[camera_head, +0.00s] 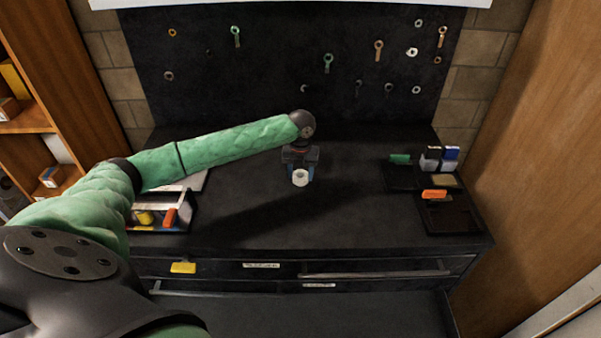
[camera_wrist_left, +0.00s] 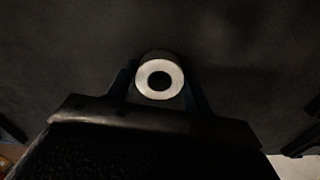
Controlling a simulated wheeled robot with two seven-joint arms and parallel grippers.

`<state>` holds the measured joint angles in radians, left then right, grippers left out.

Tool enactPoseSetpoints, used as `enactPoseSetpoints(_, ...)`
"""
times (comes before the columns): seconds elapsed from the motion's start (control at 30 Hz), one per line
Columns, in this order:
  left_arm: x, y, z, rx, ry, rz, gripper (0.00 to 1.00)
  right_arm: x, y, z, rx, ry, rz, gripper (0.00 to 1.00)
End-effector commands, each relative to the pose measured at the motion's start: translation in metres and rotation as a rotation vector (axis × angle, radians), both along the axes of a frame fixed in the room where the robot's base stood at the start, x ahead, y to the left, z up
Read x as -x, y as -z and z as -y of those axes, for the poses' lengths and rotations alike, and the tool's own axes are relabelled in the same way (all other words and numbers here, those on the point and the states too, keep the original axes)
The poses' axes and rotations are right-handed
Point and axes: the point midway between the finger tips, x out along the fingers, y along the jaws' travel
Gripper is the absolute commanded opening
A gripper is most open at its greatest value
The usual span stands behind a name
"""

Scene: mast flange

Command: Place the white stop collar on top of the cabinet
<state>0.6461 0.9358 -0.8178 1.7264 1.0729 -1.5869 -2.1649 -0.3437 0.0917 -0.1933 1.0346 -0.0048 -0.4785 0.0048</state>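The white stop collar (camera_head: 300,177) is a small thick ring with a dark round hole, near the middle of the black cabinet top (camera_head: 345,200). My left gripper (camera_head: 300,168) points down over the cabinet with its blue-sided fingers on both sides of the collar, shut on it. The left wrist view shows the collar (camera_wrist_left: 160,66) between the fingertips (camera_wrist_left: 160,88), its hole facing the camera. I cannot tell whether the collar touches the cabinet top or hangs just above it. My right gripper is not in view.
A bin with yellow and orange items (camera_head: 160,218) stands on the left. Dark trays (camera_head: 447,218) and small boxes (camera_head: 430,160) stand on the right. Behind is a black pegboard (camera_head: 270,70) with rings and wrenches. The cabinet top right of the gripper is clear.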

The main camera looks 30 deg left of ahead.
Motion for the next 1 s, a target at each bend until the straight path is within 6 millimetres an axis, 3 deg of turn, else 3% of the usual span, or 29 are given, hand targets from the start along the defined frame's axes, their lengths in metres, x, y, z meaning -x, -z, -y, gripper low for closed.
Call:
enactPoseSetpoints(0.03, 0.000, 0.000, 0.000, 0.000, 0.000, 0.000, 0.60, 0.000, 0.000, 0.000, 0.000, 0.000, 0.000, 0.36)
enactPoseSetpoints(0.1, 0.000, 0.000, 0.000, 0.000, 0.000, 0.000, 0.71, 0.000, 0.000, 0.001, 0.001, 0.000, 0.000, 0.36)
enactPoseSetpoints(0.53, 0.000, -0.007, -0.001, 0.000, -0.001, 0.000, 0.71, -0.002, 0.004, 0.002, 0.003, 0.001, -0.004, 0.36)
enactPoseSetpoints(0.63, -0.001, -0.018, 0.000, 0.000, 0.000, 0.002, 0.71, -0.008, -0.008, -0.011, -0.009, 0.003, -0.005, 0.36)
enactPoseSetpoints(1.0, -0.001, -0.074, 0.000, 0.000, 0.000, 0.003, 0.71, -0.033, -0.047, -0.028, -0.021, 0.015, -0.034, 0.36)
